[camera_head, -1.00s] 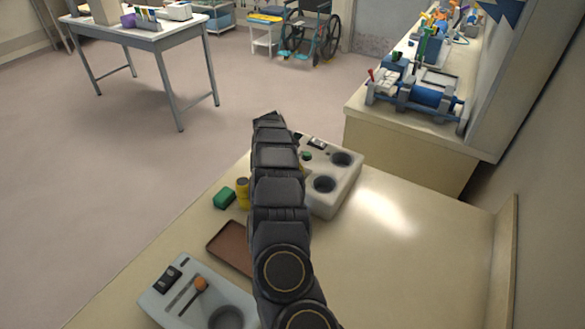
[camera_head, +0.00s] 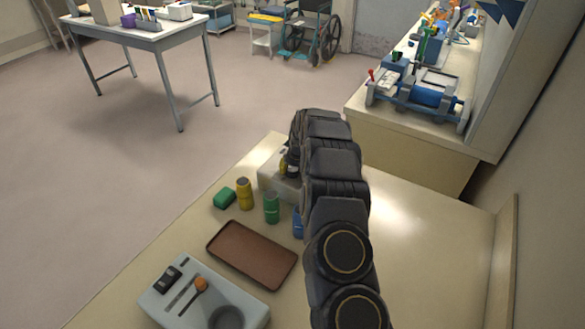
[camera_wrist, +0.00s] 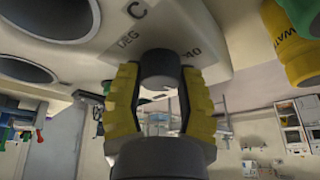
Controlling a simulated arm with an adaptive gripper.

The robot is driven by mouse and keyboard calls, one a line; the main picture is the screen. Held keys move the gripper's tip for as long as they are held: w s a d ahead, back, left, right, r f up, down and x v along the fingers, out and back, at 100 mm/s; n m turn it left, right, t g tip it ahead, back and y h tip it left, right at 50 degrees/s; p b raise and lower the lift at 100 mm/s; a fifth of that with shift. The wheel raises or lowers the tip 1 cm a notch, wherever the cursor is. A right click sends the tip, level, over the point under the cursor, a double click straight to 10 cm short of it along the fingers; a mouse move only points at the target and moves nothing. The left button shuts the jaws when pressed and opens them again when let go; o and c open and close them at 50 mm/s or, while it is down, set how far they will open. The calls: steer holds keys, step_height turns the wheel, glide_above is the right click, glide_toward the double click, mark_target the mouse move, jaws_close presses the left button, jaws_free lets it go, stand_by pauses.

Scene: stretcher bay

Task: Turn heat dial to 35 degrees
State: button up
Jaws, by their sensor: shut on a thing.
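The heat dial (camera_wrist: 160,68) is a dark grey round knob on the front of a pale control box (camera_wrist: 110,35), seen close up in the wrist view. The box face bears "DEG", "C" and "40"; other markings and the dial's pointer are hidden or unclear. My gripper (camera_wrist: 159,80) has its two yellow-padded fingers on either side of the knob, shut on it. In the head view the box (camera_head: 272,180) is mostly hidden behind my arm, and my gripper (camera_head: 286,166) is partly covered at its left face.
Nearer are a brown tray (camera_head: 250,254) and a grey slider unit (camera_head: 165,300). The bench's right side is clear.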

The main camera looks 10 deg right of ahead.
steer(key=shift+d+f+n+y, duration=0.15)
steer(key=shift+n+y, duration=0.25)
steer(key=shift+n, duration=0.8)
steer(key=shift+s, duration=0.1)
steer(key=o, duration=1.1)
steer(key=shift+o, duration=0.2)
steer(key=shift+r, duration=0.4)
steer(key=v, duration=1.1)
steer(key=shift+r, duration=0.15)
